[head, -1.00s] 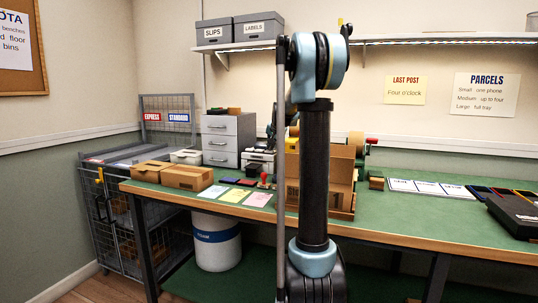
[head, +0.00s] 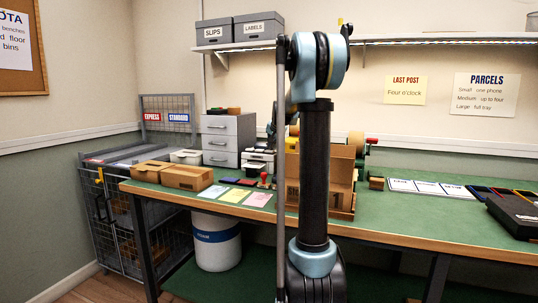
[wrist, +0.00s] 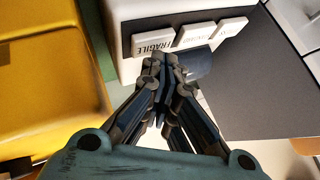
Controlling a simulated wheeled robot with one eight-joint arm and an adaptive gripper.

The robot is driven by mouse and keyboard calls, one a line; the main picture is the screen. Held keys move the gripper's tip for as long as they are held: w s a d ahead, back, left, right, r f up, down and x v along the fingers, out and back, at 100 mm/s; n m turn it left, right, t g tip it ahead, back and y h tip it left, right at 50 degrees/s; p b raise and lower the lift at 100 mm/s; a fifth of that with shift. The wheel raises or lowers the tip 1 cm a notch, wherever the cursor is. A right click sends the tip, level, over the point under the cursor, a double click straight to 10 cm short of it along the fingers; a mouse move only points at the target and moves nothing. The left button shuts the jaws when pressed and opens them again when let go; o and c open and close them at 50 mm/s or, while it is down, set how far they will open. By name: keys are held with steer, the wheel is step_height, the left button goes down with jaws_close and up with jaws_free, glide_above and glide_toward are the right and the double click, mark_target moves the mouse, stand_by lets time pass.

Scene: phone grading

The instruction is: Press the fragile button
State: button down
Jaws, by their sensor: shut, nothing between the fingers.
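In the wrist view, the fragile button (wrist: 153,44) is a pale key marked FRAGILE, the leftmost of three on the dark front panel of a white device (wrist: 160,8). A middle key (wrist: 194,33) and a right key (wrist: 231,26) sit beside it; their labels are hard to read. My gripper (wrist: 162,62) is shut and empty. Its fingertips are at the lower edge of the fragile button in the picture; I cannot tell whether they touch it. In the head view, my arm hides much of this part of the bench.
A yellow object (wrist: 50,80) stands close on the left in the wrist view, and a dark grey surface (wrist: 265,80) lies to the right.

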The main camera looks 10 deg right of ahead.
steer(key=shift+r, duration=0.4)
steer(key=shift+r, duration=2.55)
